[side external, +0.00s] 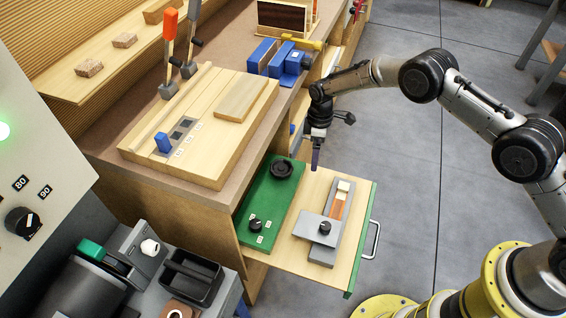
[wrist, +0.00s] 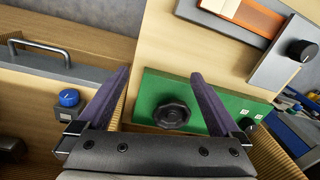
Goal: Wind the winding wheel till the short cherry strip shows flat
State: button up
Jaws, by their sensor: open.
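A black lobed wheel (side external: 281,168), likely the winding wheel, sits on a green panel (side external: 268,200) in the pulled-out drawer. In the wrist view the wheel (wrist: 172,114) shows between my fingers, apart from them. My gripper (side external: 316,166) is open and empty, pointing down above the drawer, right of the wheel in the side view. It also shows in the wrist view (wrist: 158,78). A reddish-brown strip (side external: 337,208) shows in the window of a grey frame (side external: 318,229) beside the panel; it also shows in the wrist view (wrist: 246,14). I cannot tell its length.
A black knob (side external: 325,228) stands on the grey frame and a smaller knob (side external: 255,226) on the green panel. The drawer's front edge has a metal handle (side external: 374,240). A thick wooden board (side external: 205,135) lies on the bench above the drawer.

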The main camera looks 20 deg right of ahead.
jog(key=w+d+n+y, duration=0.3)
jog(key=n, duration=0.2)
jog(key=r+n+y, duration=0.1)
jog(key=n, duration=0.2)
send_over(281, 167)
jog(key=d, duration=0.2)
jog(key=shift+w+r, duration=0.1)
jog(key=x, duration=0.2)
jog(key=shift+f, duration=0.45)
jog(key=shift+x, duration=0.85)
jog(key=c, duration=1.1)
